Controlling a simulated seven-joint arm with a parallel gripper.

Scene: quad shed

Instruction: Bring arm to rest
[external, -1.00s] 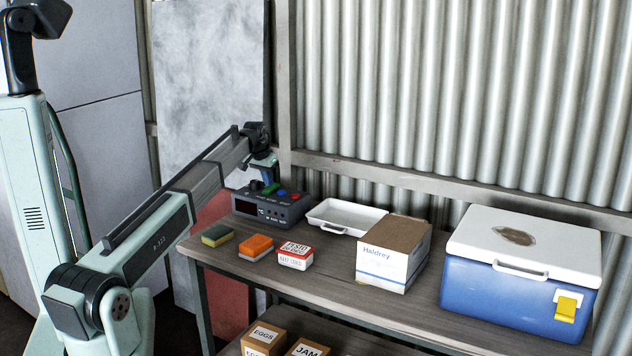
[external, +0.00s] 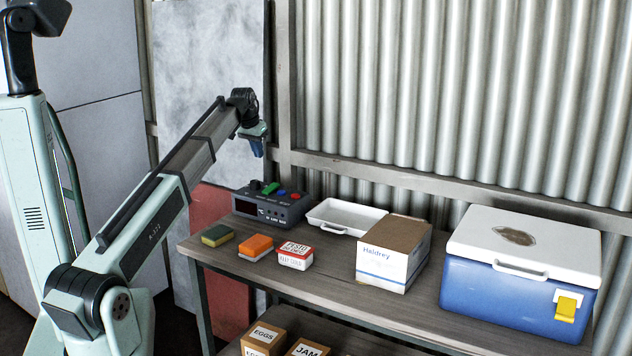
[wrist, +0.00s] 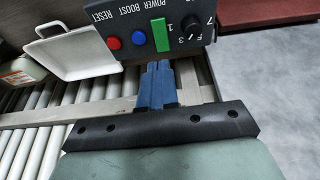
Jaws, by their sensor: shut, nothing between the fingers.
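My gripper (external: 258,150) hangs in the air above the dark control box, pointing down, with nothing in it. In the wrist view its blue fingers (wrist: 157,86) are together. The control box (external: 270,208) stands at the left back of the shelf top, apart from and below the gripper. The box carries a green switch (external: 270,188), a red button (external: 281,191) and a blue button (external: 295,196). In the wrist view the green switch (wrist: 160,35), the blue button (wrist: 138,38) and a black knob (wrist: 192,27) show, with labels POWER, BOOST and RESET.
A white tray (external: 322,224), a Haldrey carton (external: 385,276) and a blue cooler (external: 480,292) stand to the right. Two sponges (external: 256,243) and a pesto tub (external: 294,262) sit at the front left. Labelled boxes (external: 262,334) are below. A corrugated wall (external: 450,80) rises behind.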

